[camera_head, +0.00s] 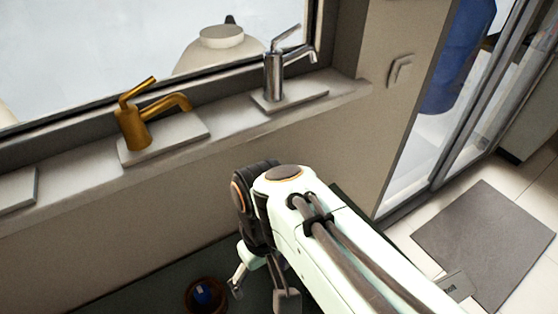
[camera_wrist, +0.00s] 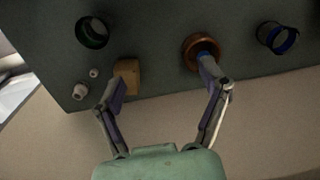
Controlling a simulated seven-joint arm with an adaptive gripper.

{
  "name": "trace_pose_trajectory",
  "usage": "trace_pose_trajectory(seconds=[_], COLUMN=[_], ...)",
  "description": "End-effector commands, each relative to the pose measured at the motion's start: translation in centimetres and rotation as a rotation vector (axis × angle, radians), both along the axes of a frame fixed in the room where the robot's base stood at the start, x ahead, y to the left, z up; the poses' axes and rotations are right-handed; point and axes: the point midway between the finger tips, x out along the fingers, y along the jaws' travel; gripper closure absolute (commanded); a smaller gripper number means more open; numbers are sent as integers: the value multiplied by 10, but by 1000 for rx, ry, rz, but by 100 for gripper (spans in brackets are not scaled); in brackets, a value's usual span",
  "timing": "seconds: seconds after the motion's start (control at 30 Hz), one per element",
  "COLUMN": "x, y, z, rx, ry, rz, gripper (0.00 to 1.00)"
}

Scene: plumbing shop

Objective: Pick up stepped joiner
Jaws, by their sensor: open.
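My gripper (camera_wrist: 164,78) is open and empty above the dark counter, and it also shows in the head view (camera_head: 262,294). A small pale fitting (camera_wrist: 82,91) with a narrower end lies near the counter's left edge, left of my left finger. It may be the stepped joiner, but I cannot tell for sure. A blue piece (camera_head: 203,294) sits in a brown bowl (camera_head: 188,299) at the bottom of the head view. In the wrist view my right fingertip partly covers this blue piece. My left fingertip overlaps a tan block (camera_wrist: 131,72).
A tiny pale ring (camera_wrist: 94,73) and a dark round ring (camera_wrist: 92,33) lie at the left. A dark ring with blue (camera_wrist: 277,37) lies at the right. A gold tap (camera_head: 133,128) and chrome tap (camera_head: 274,76) stand on the window sill.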

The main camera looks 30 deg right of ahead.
Motion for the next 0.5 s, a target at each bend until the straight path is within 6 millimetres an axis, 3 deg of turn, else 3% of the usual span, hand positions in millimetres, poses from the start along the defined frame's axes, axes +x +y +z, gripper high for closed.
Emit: trace_pose_trajectory(seconds=[0.1,0.23,0.37,0.5], x=[57,110,140,149], y=[-42,-105,-172,-229], z=[-12,-45,-92,-141], rx=[-11,-25,-36,-46], ry=[8,5,4,4], rz=[-61,-112,-158,-194], gripper=[25,25,25,25])
